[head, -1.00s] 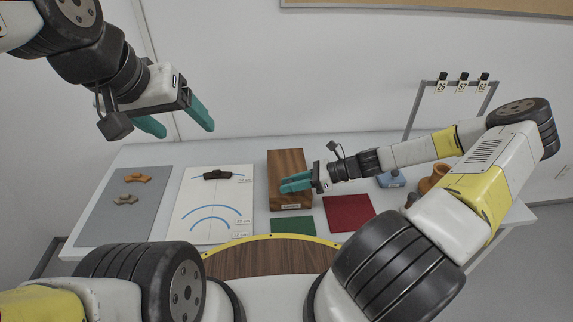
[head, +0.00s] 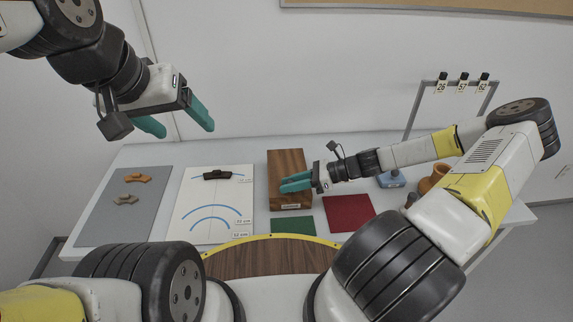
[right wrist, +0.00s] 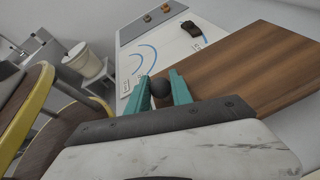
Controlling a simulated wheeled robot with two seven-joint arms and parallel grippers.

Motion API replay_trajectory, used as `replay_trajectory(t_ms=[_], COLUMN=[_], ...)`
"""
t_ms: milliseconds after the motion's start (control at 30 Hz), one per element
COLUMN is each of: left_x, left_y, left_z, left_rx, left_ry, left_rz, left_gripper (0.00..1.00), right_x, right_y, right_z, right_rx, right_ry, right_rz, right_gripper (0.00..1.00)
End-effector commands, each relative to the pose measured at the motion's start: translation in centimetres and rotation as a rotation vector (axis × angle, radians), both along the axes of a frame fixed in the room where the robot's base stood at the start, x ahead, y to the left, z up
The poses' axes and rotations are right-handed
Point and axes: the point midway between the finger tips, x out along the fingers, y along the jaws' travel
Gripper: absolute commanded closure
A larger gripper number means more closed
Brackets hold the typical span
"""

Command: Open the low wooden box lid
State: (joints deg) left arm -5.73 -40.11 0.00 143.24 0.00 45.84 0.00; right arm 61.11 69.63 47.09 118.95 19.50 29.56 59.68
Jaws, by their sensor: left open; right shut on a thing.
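The low wooden box (head: 288,164) stands on the table near its middle, with its brown lid down as far as I can see. A small label is on its front face. My right gripper (head: 284,184) is at the lid from the right. In the right wrist view its teal fingers (right wrist: 164,90) are shut on a dark round knob (right wrist: 160,88) at the edge of the wooden lid (right wrist: 242,68). My left gripper (head: 178,122) is open and empty, high above the left back of the table.
A grey mat (head: 110,217) with two sherds lies at the left. Beside it is a white sheet (head: 190,228) with blue arcs and a dark sherd. Green (head: 293,225) and red (head: 349,213) mats lie in front. A blue item (head: 391,179) and clay pot (head: 433,180) are at right.

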Motion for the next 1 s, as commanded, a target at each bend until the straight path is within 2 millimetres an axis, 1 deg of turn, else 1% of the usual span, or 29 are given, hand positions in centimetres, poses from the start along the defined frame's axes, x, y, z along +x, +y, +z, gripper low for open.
replay_trajectory(t_ms=[200, 367, 467, 633, 800, 1000], left_x=[0.0, 0.0, 0.0, 0.0, 0.0, 0.0], left_y=[0.0, 0.0, 0.0, 0.0, 0.0, 0.0], left_z=[0.0, 0.0, 0.0, 0.0, 0.0, 0.0], left_rx=[0.000, 0.000, 0.000, 0.000, 0.000, 0.000], left_ry=[0.000, 0.000, 0.000, 0.000, 0.000, 0.000], left_rz=[0.000, 0.000, 0.000, 0.000, 0.000, 0.000], left_gripper=[0.26, 0.26, 0.26, 0.26, 0.26, 0.26], right_x=[0.1, 0.3, 0.7, 1.8, 3.3, 5.1], right_y=[-0.1, -0.1, -0.1, 0.0, 0.0, 0.0], right_z=[0.1, 0.9, 1.9, 4.3, 6.8, 9.1], right_rx=[-0.002, -0.004, -0.007, -0.010, -0.008, -0.005], right_ry=[0.003, 0.035, 0.079, 0.191, 0.321, 0.459], right_rz=[-0.002, 0.000, 0.001, 0.002, -0.001, -0.002], right_gripper=[1.00, 1.00, 1.00, 1.00, 1.00, 1.00])
